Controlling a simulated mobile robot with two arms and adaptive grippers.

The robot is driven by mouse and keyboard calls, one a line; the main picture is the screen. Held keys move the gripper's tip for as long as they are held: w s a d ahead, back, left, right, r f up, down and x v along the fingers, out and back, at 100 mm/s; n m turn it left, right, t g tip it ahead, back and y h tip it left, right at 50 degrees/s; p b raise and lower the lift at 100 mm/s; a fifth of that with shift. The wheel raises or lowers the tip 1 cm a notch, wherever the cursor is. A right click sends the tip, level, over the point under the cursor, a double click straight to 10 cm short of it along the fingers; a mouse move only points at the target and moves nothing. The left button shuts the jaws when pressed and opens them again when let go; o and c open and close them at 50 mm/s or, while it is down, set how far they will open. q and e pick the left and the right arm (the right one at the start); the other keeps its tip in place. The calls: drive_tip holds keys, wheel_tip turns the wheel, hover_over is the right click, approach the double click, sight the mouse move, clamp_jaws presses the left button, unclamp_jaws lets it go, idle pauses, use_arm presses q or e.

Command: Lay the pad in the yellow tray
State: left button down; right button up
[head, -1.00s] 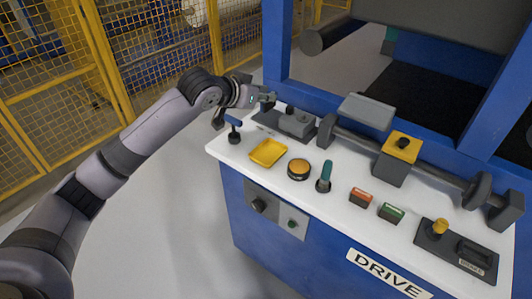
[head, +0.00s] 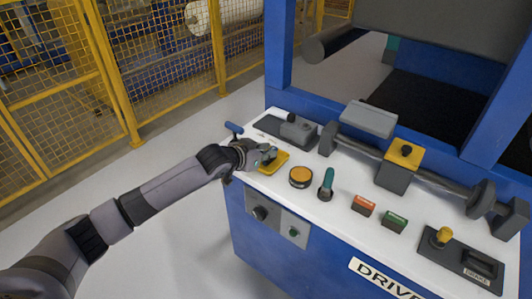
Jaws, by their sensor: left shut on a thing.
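The yellow tray (head: 282,158) lies flat on the white panel top near its left end. My left gripper (head: 268,157) is over the tray and covers its left part. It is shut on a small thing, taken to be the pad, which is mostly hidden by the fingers. I cannot tell whether the pad touches the tray. No other pad shows on the panel. My right gripper is not in view.
A round orange-topped knob (head: 300,176) and a teal-handled lever (head: 326,184) stand right of the tray. A grey block (head: 299,129) is behind it, and a blue-handled lever (head: 234,129) stands at the left edge. Red (head: 363,204) and green (head: 394,221) buttons are farther right.

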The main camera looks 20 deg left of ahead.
use_arm(q)
drive_tip(key=shift+f, duration=0.1)
drive_tip(key=c, duration=1.5)
unclamp_jaws()
drive_tip(key=shift+c, duration=0.2)
drive_tip(key=v, duration=1.2)
